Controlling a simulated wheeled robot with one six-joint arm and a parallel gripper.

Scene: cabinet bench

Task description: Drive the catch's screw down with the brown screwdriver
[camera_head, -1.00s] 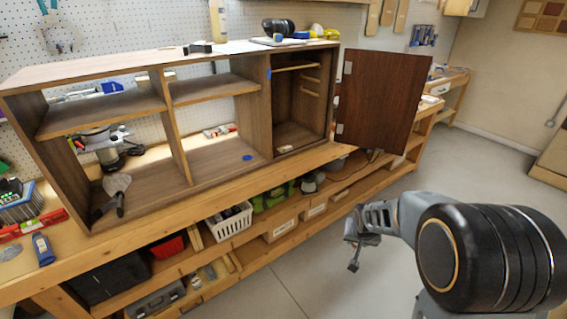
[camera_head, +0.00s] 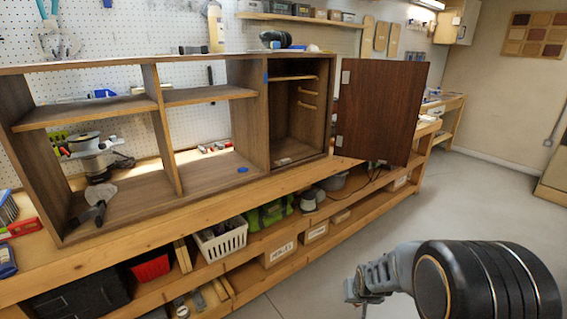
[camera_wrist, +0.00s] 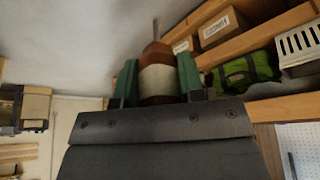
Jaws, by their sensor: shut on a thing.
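My gripper (camera_wrist: 158,82) shows in the wrist view with its two green fingers closed on the brown screwdriver (camera_wrist: 157,55). Its handle has a pale band between the fingers, and its thin shaft points away from the gripper. In the head view my gripper (camera_head: 358,290) is at the lower right, in front of the bench and well apart from the cabinet. The wooden cabinet (camera_head: 167,116) stands on the bench, and its dark door (camera_head: 383,110) is swung open to the right. I cannot make out the catch or its screw for sure.
A small pale item (camera_head: 283,161) lies on the right compartment's floor. A trowel-like tool (camera_head: 98,205) and a blue item (camera_head: 242,169) lie in the left bays. The bench's lower shelf holds a white basket (camera_head: 222,241) and boxes. The floor (camera_head: 480,200) at right is clear.

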